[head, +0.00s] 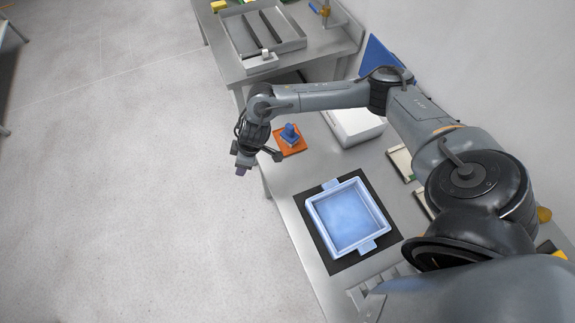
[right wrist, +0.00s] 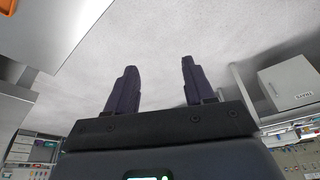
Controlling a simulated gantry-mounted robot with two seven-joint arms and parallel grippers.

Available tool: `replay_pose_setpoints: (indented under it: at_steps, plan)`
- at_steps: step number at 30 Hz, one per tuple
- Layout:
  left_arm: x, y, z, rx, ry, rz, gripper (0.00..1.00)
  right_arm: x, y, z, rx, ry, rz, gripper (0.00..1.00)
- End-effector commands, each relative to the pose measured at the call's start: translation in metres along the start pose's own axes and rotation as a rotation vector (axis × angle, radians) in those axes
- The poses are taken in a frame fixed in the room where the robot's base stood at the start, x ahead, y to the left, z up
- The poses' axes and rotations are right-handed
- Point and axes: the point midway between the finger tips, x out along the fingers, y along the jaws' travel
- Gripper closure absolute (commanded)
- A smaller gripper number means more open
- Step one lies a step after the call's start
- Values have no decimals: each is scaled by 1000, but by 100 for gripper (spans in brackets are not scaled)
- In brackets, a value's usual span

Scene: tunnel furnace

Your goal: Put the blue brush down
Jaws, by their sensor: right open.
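The blue brush (head: 289,133) rests on a small orange mat (head: 296,149) near the left edge of the metal table. My right gripper (head: 241,168) is left of the mat in the head view, out past the table edge over the floor, apart from the brush. In the right wrist view its two dark fingers (right wrist: 156,78) are spread with nothing between them. An orange corner (right wrist: 7,6) shows at that view's top left; the brush does not show there. My left gripper is in neither view.
A light blue tray (head: 312,213) with tabs sits on a black mat (head: 333,267) on the table's near part. A second table (head: 320,55) holds a grey tray (head: 228,38).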

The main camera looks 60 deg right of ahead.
Motion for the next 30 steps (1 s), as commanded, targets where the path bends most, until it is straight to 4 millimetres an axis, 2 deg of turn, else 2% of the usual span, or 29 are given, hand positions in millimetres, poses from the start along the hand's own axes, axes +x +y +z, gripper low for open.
replay_pose_setpoints:
  at_steps: [1, 3, 6, 9, 10, 12, 14, 17, 24, 27, 30]
  plan:
    - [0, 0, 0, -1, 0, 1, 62, 15, -51, -11, -86, 70, -40, 47]
    - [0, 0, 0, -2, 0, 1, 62, 20, -105, -29, -174, 177, -60, 47]
    - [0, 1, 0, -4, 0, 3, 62, 13, -166, -46, -226, 312, -62, 47]
    - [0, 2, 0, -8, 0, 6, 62, -4, -204, -52, -210, 400, -34, 47]
    - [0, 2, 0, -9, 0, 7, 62, -11, -210, -52, -193, 416, -21, 47]
    - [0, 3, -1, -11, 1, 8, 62, -25, -216, -44, -141, 426, 15, 47]
    - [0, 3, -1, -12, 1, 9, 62, -35, -214, -32, -86, 408, 47, 47]
    - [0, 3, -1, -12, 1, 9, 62, -49, -201, 1, 13, 335, 91, 47]
    - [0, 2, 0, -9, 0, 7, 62, -68, -175, 94, 187, 101, 123, 47]
    - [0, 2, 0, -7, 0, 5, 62, -74, -171, 120, 224, 37, 119, 47]
    - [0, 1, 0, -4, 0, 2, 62, -78, -169, 134, 242, 2, 116, 47]
